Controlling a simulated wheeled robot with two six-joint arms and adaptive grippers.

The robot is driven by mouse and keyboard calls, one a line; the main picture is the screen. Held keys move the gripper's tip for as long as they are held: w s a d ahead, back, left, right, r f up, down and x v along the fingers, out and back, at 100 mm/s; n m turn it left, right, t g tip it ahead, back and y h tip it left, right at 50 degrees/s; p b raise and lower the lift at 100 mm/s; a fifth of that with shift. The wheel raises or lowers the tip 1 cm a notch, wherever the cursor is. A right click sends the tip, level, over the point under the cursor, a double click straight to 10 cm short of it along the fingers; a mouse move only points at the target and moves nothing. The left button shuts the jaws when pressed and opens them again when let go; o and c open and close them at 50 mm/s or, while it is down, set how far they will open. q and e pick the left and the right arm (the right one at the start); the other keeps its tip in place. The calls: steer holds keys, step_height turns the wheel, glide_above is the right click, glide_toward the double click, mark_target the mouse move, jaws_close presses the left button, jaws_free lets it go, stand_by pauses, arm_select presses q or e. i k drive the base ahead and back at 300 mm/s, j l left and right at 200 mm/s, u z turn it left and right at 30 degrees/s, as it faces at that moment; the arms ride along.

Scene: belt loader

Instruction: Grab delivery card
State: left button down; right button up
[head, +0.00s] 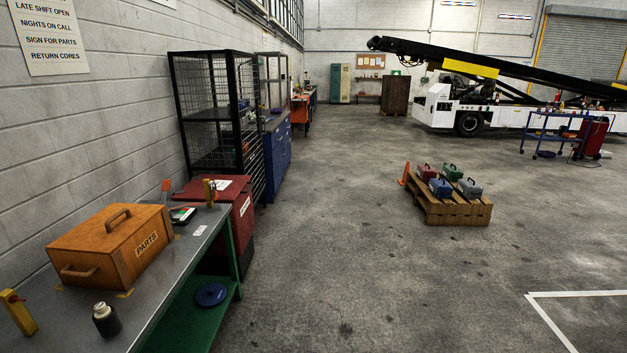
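No thing in view is plainly labelled as the delivery card. A small white card (200,230) lies flat on the grey workbench (175,270), near its right edge. A dark item with a light, coloured face (183,215) lies beside the orange parts box (112,245). A white sheet (222,185) lies on top of the red cabinet (243,222) behind the bench. Their print is too small to read. Neither of my grippers is in view.
A dark bottle (106,320) and a yellow upright piece (19,312) stand at the bench's near end. A blue round item (211,295) lies on the green lower shelf. A pallet (452,208) with several toolboxes stands on the floor at right. The floor between is clear.

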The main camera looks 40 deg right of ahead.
mark_target(222, 185)
steer(key=z, duration=0.55)
steer(key=i+l+z, duration=0.2)
steer(key=i, duration=0.2)
steer(key=i+z, duration=0.2)
steer(key=i, duration=0.2)
steer(key=i+l, duration=0.15)
steer(key=i, duration=0.45)
steer(key=i+l, duration=0.1)
steer(key=i, duration=0.45)
steer(key=i+l, duration=0.15)
steer(key=i, duration=0.45)
steer(key=i+l+u, duration=0.1)
steer(key=i+u, duration=0.2)
steer(key=u, duration=0.15)
steer(key=i+l+u, duration=0.2)
steer(key=u, duration=0.3)
steer(key=i+l+u, duration=0.3)
steer(key=u, duration=0.15)
steer(key=i+l+u, duration=0.2)
steer(key=l+u, duration=0.3)
steer(key=j, duration=0.15)
